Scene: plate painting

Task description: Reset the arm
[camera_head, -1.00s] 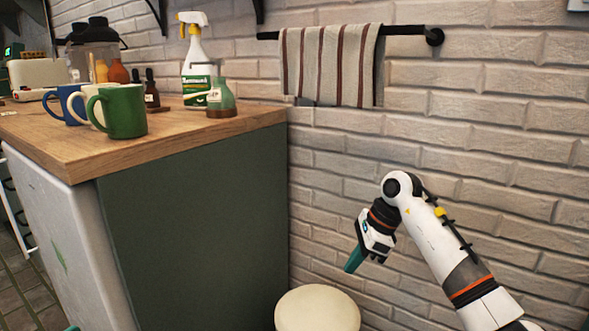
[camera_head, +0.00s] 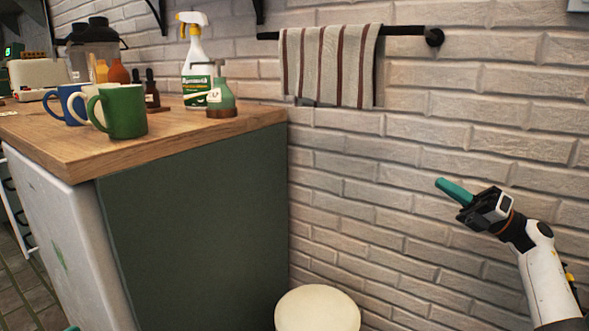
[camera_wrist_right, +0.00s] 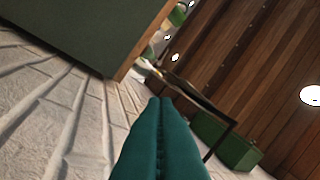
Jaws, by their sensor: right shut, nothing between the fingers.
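My right gripper (camera_head: 440,184) is raised in front of the white brick wall at the right of the head view. Its teal fingers point up and to the left. In the right wrist view the two teal fingers (camera_wrist_right: 160,102) lie together with nothing between them. The gripper is apart from the counter and its objects. My left gripper cannot be made out; only a tiny teal bit shows at the bottom left edge of the head view.
A wooden counter (camera_head: 190,130) at left bears a green mug (camera_head: 125,112), other mugs, a spray bottle (camera_head: 195,62) and a green dispenser (camera_head: 221,98). A striped towel (camera_head: 330,65) hangs on a rail. A round cream stool seat (camera_head: 317,309) stands below.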

